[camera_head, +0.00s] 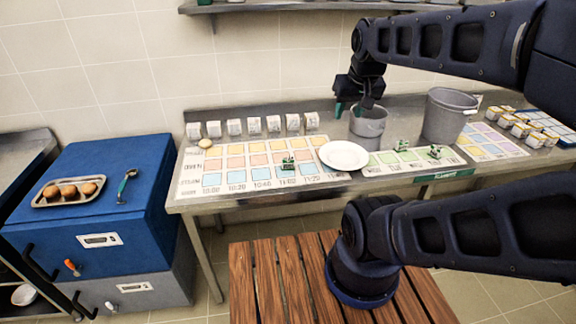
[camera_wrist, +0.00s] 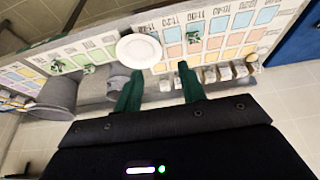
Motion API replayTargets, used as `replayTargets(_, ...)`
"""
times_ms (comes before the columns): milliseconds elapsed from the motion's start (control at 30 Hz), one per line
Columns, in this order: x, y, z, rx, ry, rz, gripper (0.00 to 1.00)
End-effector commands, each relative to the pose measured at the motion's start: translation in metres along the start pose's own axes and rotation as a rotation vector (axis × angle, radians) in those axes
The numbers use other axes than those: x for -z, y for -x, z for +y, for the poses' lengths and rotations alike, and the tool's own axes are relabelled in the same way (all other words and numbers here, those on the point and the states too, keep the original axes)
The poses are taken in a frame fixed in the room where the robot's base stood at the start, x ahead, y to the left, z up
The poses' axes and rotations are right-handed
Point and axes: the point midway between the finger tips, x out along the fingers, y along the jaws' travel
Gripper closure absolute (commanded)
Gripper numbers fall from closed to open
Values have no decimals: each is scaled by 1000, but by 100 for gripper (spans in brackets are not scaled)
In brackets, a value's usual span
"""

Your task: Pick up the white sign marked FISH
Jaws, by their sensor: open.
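Several small white signs stand in a row along the back of the steel table; one is at the left end (camera_head: 193,130) and one at the right end (camera_head: 311,121). Their lettering is too small to read, so I cannot tell which is marked FISH. Some of them also show in the wrist view (camera_wrist: 225,72), right of my fingers. My gripper (camera_head: 353,110) is open and empty, with green fingers, above the back of the table, right of the row and by a grey bucket. It also shows in the wrist view (camera_wrist: 160,78).
A coloured chart (camera_head: 240,178) with times covers the table's left part. A white plate (camera_head: 344,155) lies right of it. A small grey bucket (camera_head: 368,128) and a larger one (camera_head: 447,118) stand behind. A shelf (camera_head: 290,6) is above.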

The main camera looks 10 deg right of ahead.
Motion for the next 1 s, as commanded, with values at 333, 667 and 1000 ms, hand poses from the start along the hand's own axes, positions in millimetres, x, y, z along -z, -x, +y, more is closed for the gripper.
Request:
replayTargets(333,0,0,0,0,0,0,60)
replayTargets(667,0,0,0,0,-2,0,55)
replayTargets(1000,35,-28,-11,12,-232,-69,55)
